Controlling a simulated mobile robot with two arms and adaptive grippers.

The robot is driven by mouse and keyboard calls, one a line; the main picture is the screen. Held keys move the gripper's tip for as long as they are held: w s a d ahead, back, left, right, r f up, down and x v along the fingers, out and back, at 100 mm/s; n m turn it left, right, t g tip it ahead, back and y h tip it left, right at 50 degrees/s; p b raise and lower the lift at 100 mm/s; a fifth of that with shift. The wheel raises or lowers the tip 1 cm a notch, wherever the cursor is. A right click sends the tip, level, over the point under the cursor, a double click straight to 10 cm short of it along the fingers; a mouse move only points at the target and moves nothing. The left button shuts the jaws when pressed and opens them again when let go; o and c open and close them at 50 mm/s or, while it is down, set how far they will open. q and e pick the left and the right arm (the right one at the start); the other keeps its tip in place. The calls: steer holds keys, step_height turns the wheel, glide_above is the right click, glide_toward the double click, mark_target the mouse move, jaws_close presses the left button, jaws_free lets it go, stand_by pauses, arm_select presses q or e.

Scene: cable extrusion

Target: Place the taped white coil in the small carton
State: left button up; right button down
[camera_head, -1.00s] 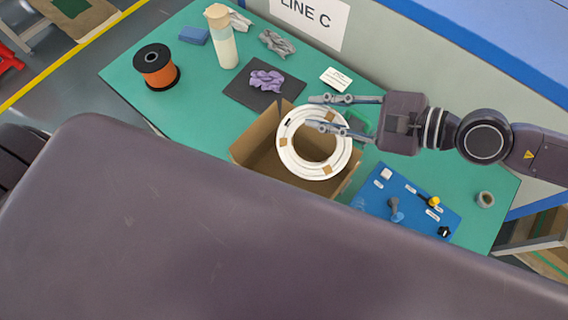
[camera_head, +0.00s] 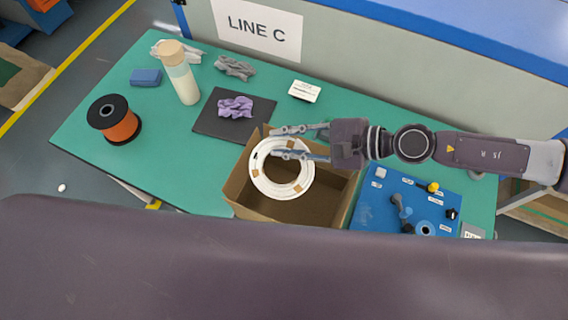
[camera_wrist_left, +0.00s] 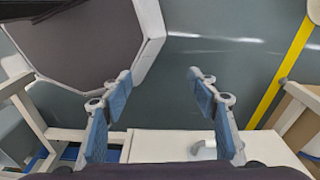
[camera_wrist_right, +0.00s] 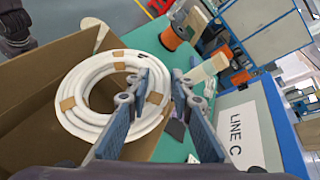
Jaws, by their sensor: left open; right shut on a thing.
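The white coil (camera_head: 268,186) with brown tape patches is held by my right gripper (camera_head: 284,143) over the left part of the open carton (camera_head: 236,190). The fingers close on the coil's far rim. In the right wrist view the coil (camera_wrist_right: 72,100) shows against the carton (camera_wrist_right: 35,68), with the right gripper (camera_wrist_right: 160,95) at its rim. Whether the coil touches the carton's wall or floor I cannot tell. My left gripper (camera_wrist_left: 160,95) is open and empty in the left wrist view, above the floor and away from the table top.
On the green table (camera_head: 185,142) stand an orange cable spool (camera_head: 122,127), a cream bottle (camera_head: 184,80), a blue block (camera_head: 146,77) and a black mat (camera_head: 212,124) with a purple cloth (camera_head: 236,107). A blue tool board (camera_head: 378,212) lies right of the carton. A wall rises behind.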

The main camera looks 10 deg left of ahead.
arm_select(q)
steer(key=f+b, duration=0.1)
steer(key=a+f+b, duration=0.1)
steer(key=shift+f, duration=0.35)
arm_select(e)
step_height(320, 180, down, 10)
steer(key=shift+r, duration=0.25)
steer(key=shift+s+f+b, duration=0.1)
steer(key=shift+f+b, duration=0.55)
steer(key=shift+b, duration=0.05)
steer(key=c, duration=1.7)
jaws_free()
arm_select(q)
steer(key=shift+a+f, duration=0.3)
steer(key=shift+f, duration=0.25)
arm_select(e)
steer(key=shift+r, duration=0.1)
